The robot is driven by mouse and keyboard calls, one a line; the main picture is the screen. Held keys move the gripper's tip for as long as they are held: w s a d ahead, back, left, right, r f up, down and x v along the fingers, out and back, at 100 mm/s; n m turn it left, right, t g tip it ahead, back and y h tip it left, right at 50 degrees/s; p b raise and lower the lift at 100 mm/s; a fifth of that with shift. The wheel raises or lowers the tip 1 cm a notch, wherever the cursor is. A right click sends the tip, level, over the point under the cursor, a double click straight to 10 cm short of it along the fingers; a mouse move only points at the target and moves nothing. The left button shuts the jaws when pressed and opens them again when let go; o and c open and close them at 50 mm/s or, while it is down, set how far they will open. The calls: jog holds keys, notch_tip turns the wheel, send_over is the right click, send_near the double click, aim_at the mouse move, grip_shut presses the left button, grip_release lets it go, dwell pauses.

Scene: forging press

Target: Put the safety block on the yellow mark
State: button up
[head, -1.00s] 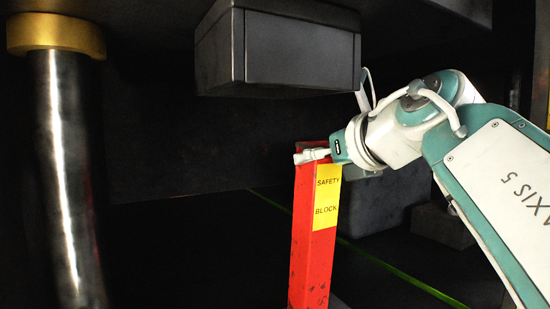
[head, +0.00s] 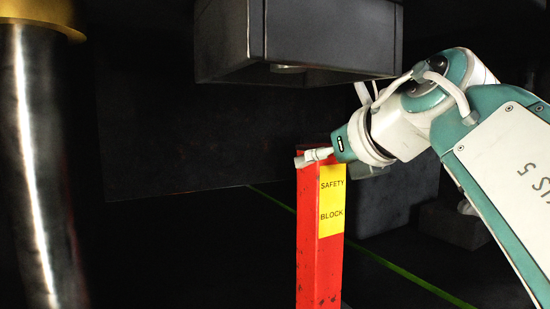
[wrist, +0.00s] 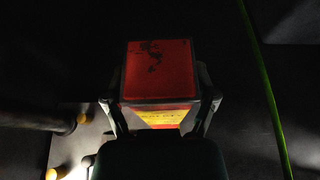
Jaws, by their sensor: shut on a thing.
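The safety block (head: 320,240) is a tall red post with a yellow label reading SAFETY BLOCK. It stands upright in the head view, and its lower end is cut off by the frame. My gripper (head: 318,156) is shut on the block near its top. In the wrist view the red top face of the block (wrist: 160,70) sits between the two fingers of my gripper (wrist: 162,104), with part of the yellow label below it. I cannot see the yellow mark clearly in either view.
A dark grey die block (head: 330,40) hangs above and behind the safety block. A shiny press column (head: 45,160) with a brass collar stands at the left. A grey block (head: 395,205) lies behind my arm. A green line (head: 400,272) crosses the dark floor.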

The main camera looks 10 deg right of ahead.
jog(key=shift+r, duration=0.1)
jog(key=o, duration=1.2)
jog(key=v, duration=0.7)
jog(key=shift+s, duration=0.25)
jog(key=shift+s, duration=0.1)
